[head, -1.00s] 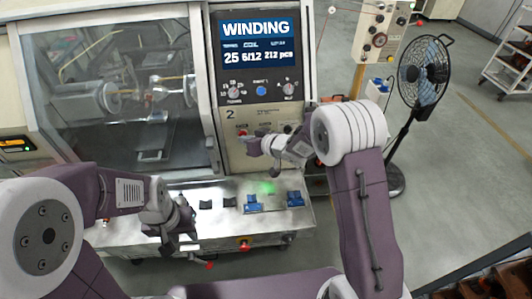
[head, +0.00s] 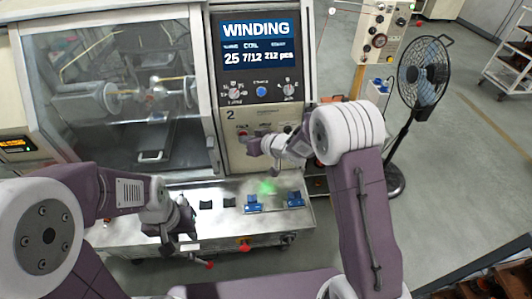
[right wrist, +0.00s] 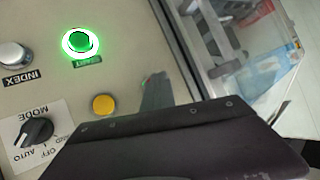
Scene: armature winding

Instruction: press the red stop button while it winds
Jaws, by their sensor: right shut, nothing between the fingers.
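The winding machine's screen (head: 255,42) reads WINDING, with coil 7/12. A small red button (head: 243,132) shows on the panel below it, just above my right gripper (head: 253,146). My right gripper is shut and empty, close to the panel; whether it touches cannot be told. In the right wrist view its dark fingers (right wrist: 180,140) cover the lower part, and no red button shows there. A lit green start button (right wrist: 80,42) and a yellow button (right wrist: 103,105) show beside them. My left gripper (head: 178,226) hangs over the front ledge; its jaws are unclear.
A clear guard window (head: 120,90) covers the winding shaft. The steel ledge (head: 225,222) carries blue blocks (head: 252,203) and dark pieces. Another red knob (head: 245,246) sits on its front face. A fan (head: 422,85) stands at the right. An index button (right wrist: 15,55) and mode knob (right wrist: 37,130) are nearby.

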